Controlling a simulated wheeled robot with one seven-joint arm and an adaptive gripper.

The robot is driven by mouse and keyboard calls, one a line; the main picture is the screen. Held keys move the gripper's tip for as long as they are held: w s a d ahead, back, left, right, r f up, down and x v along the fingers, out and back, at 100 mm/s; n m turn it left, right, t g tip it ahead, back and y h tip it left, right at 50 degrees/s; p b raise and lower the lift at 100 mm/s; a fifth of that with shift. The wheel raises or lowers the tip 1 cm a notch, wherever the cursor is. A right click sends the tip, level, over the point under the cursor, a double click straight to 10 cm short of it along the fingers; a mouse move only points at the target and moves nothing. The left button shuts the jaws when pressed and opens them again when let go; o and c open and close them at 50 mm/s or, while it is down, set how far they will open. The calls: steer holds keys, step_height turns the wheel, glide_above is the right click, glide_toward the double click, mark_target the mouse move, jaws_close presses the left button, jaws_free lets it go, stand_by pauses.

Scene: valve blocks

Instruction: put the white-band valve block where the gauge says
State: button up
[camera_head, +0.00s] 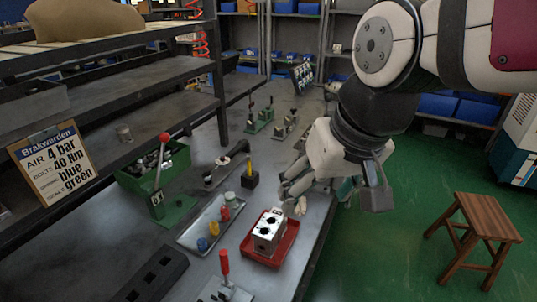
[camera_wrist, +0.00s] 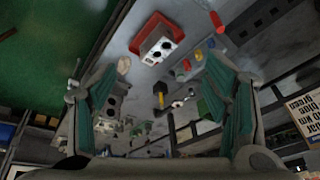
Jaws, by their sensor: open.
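A pale valve block (camera_head: 268,236) with dark round ports on top sits in a red tray (camera_head: 291,245) on the bench. It also shows in the wrist view (camera_wrist: 160,47), near the top, in the red tray (camera_wrist: 151,22). I cannot make out a white band on it. My gripper (camera_head: 293,194) is open and empty, above the bench just behind and right of the block. In the wrist view its teal-padded fingers (camera_wrist: 165,80) stand wide apart, with the block beyond them. I cannot identify a gauge in either view.
A grey tray (camera_head: 190,243) holds red, yellow, blue and green parts. A green box (camera_head: 175,167) and a red-handled lever (camera_head: 160,165) stand left. A red-handled clamp (camera_head: 224,268) is in front. A sign (camera_head: 54,163) reads air 4 bar, bolts 40 Nm. A stool (camera_head: 475,235) stands right.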

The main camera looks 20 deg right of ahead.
steer(key=shift+n+t+h, duration=0.4)
steer(key=shift+n, duration=0.2)
steer(key=shift+s+d+r, duration=0.1)
steer(key=shift+s+d, duration=0.05)
steer(key=shift+s, duration=0.95)
steer(key=shift+s+d+r, duration=0.1)
steer(key=shift+s, duration=0.95)
